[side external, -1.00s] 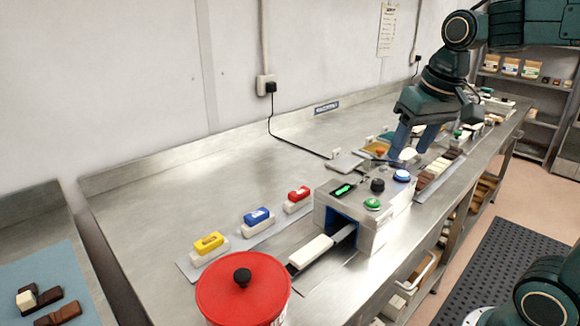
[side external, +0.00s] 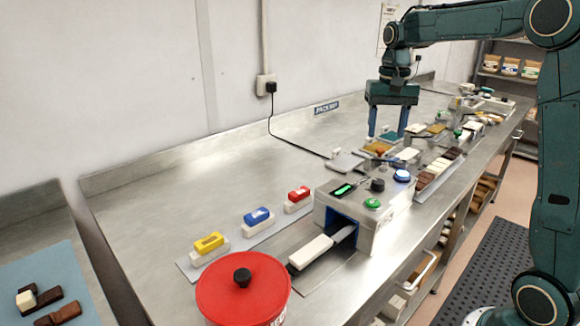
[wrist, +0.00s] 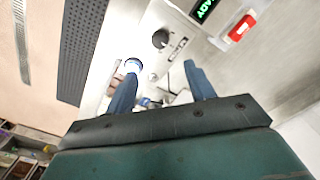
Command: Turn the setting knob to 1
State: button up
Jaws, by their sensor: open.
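My gripper (side external: 388,130) is open and empty, fingers pointing down, above and behind the box in the side view. In the wrist view my gripper (wrist: 160,78) has its fingers spread, apart from the knob. The knob's pointer setting cannot be read.
A green-lit display (side external: 343,190) is on the box. A white bar lies on the chute (side external: 345,236) at its front. Red, blue and yellow blocks (side external: 257,215) stand on a strip to the left. A red lidded pot (side external: 243,290) is at the front. Trays of bars are behind the box.

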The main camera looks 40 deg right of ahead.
aim_at(378, 181)
jog(key=shift+f, duration=0.15)
notch_tip(378, 181, down, 14)
jog(key=shift+r, duration=0.25)
dwell(0.6)
jog(key=c, duration=1)
